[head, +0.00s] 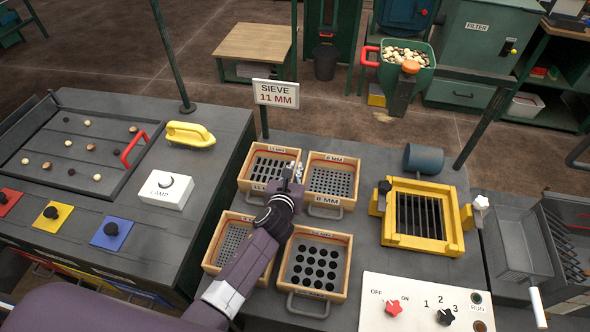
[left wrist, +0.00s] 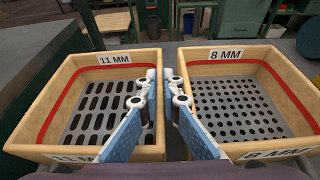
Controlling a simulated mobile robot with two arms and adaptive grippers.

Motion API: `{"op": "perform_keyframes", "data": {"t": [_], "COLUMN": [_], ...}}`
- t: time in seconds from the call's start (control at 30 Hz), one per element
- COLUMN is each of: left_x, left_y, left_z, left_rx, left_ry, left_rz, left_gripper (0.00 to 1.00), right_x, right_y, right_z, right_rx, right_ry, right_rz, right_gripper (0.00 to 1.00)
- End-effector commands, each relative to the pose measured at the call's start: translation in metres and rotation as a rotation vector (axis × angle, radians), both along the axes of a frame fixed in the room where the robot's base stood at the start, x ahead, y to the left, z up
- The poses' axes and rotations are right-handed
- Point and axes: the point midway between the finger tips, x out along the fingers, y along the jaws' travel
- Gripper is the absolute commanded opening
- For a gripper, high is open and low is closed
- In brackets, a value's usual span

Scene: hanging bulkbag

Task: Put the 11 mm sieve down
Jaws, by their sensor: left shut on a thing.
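The 11 mm sieve (head: 261,162) is a wooden-framed box with a slotted metal bottom, at the back left of a group of sieves on the grey bench; it also shows in the left wrist view (left wrist: 85,72). It looks level with the 8 mm sieve (head: 333,180) on its right. My left gripper (head: 294,177) is at its right side. In the left wrist view the blue fingers (left wrist: 160,100) straddle its right wall, one inside the box and one toward the 8 mm sieve (left wrist: 235,105). The exact contact is partly hidden. My right gripper is out of view.
A sign reading SIEVE 11 MM (head: 276,94) stands behind the sieves. Two more sieves sit in front, one with large round holes (head: 317,262). A control panel (head: 425,304) is at the front.

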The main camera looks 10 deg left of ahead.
Motion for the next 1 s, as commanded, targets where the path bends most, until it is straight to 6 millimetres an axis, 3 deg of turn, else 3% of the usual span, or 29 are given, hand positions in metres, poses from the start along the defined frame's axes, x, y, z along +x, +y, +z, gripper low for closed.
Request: {"op": "perform_keyframes", "data": {"t": [0.27, 0.3, 0.37, 0.7, 0.87, 1.0], "left_x": [0.001, 0.0, 0.0, -0.001, -0.019, -0.044], "left_y": [0.0, 0.0, 0.0, 0.0, 0.001, 0.0], "left_z": [-0.001, -0.002, -0.001, 0.003, 0.008, 0.017], "left_rx": [0.003, 0.001, 0.001, 0.0, 0.004, 0.004], "left_ry": [-0.004, -0.001, -0.001, -0.001, 0.0, -0.001], "left_rz": [-0.001, 0.0, 0.0, 0.0, 0.0, -0.001], "left_gripper": [0.0, 0.07, 0.12, 0.12, 0.12, 0.12], "right_x": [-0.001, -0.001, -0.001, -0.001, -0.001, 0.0], "right_y": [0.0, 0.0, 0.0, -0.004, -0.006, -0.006], "right_z": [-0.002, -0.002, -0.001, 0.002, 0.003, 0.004], "right_rx": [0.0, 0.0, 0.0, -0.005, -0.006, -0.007], "right_ry": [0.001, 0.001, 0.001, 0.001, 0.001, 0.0], "right_rz": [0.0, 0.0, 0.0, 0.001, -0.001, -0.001], "right_gripper": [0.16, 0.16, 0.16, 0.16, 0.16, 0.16]}}
